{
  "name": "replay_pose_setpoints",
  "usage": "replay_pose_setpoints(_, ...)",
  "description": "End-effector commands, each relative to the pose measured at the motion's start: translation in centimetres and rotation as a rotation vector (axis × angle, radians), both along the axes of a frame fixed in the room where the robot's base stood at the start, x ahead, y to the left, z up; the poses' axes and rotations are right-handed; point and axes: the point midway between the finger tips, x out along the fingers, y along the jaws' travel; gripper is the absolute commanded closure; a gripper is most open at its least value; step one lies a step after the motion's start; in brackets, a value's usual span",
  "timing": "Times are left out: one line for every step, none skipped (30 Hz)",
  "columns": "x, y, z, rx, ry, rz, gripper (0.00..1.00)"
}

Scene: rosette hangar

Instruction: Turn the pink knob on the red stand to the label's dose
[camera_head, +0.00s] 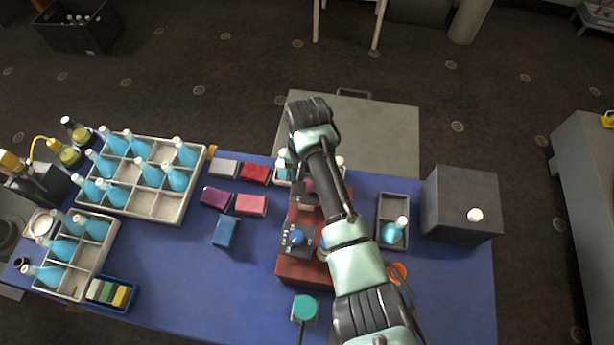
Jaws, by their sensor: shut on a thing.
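The red stand (300,272) stands on the blue table, right of its middle. A blue knob (296,238) on a dark plate with pale marks sits on its near part. My arm crosses over the stand's right side. My gripper (303,187) points down at the stand's far end and is shut on the pink knob (308,186), which shows only as a small patch beside the fingers. The arm and gripper hide most of that knob and any scale around it. I cannot make out the label or its dose.
Crates of blue bottles (145,208) fill the table's left. Several coloured boxes (251,204) lie left of the stand. A dark tray with a bottle (393,208) and a grey box (462,203) stand right. A teal disc (304,307) is near the front. The table's middle left is clear.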

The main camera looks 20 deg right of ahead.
Motion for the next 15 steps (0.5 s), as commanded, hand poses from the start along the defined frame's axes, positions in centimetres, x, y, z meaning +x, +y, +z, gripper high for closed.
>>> replay_pose_setpoints(-0.04,0.05,0.10,0.001,0.002,0.029,1.00)
replay_pose_setpoints(-0.05,0.04,0.09,0.001,0.002,0.047,1.00)
replay_pose_setpoints(-0.03,0.04,0.08,0.001,0.002,0.069,1.00)
replay_pose_setpoints(-0.03,0.04,0.08,0.001,0.002,0.084,1.00)
replay_pose_setpoints(-0.02,0.04,0.08,0.002,0.001,0.098,1.00)
replay_pose_setpoints(-0.01,0.03,0.08,0.002,0.000,0.115,1.00)
replay_pose_setpoints(0.00,0.04,0.07,0.002,0.000,0.126,1.00)
replay_pose_setpoints(0.00,0.04,0.07,0.002,0.000,0.136,1.00)
replay_pose_setpoints(0.01,0.03,0.07,0.002,0.000,0.149,1.00)
replay_pose_setpoints(0.01,0.03,0.06,0.000,0.000,0.156,1.00)
replay_pose_setpoints(0.01,0.03,0.06,0.000,0.000,0.162,1.00)
replay_pose_setpoints(0.01,0.02,0.05,0.000,0.000,0.170,1.00)
replay_pose_setpoints(0.01,0.00,0.05,0.000,0.000,0.175,1.00)
replay_pose_setpoints(0.01,0.00,0.05,0.000,0.000,0.178,1.00)
replay_pose_setpoints(0.02,-0.01,0.04,0.000,0.000,0.181,1.00)
